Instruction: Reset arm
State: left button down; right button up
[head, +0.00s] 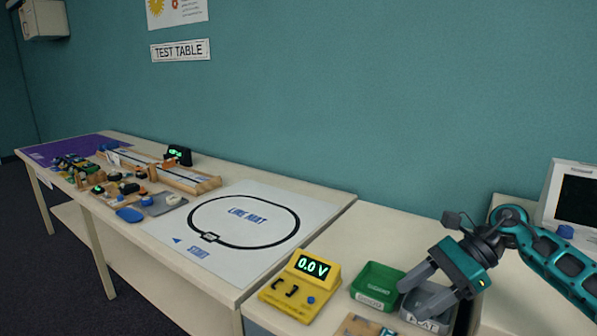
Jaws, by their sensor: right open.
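My right arm, teal and dark grey, comes in from the right edge. My right gripper (411,300) is open, with its two grey fingers pointing down and left. It is over or just in front of a grey labelled bin (437,296), and its fingers hide part of that bin. I see nothing held between the fingers. Whether the fingers touch the bin I cannot tell. My left gripper is not in view.
A green bin (378,284) and a yellow meter reading 0.0 V (301,284) stand left of the gripper. A line mat (262,252) lies on the test table (330,197), with several small parts farther left. A monitor (573,198) stands at right.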

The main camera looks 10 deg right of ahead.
jog(key=s+a+m+t+y+p, duration=0.2)
jog(key=a+m+t+y, duration=0.5)
jog(key=a+m+t, duration=0.9)
pick_arm(q)
jog(key=p, duration=0.1)
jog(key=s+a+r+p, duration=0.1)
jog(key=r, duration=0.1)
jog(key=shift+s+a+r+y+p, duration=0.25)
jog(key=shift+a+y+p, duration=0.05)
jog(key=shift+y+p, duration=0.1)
pick_arm(e)
jog(key=s+d+f+n+g+h, duration=0.2)
jog(key=s+d+f+n+h, duration=0.2)
jog(key=n, duration=1.3)
jog(key=s+d+f+n+g+h, duration=0.2)
jog(key=s+d+f+n+h, duration=0.2)
jog(key=s+f+n+h, duration=0.7)
notch_tip(320, 180, down, 4)
jog(key=n, duration=0.7)
jog(key=shift+s+r+n+g, duration=0.2)
jog(key=shift+s+n+g, duration=0.1)
jog(key=shift+s+g, duration=0.1)
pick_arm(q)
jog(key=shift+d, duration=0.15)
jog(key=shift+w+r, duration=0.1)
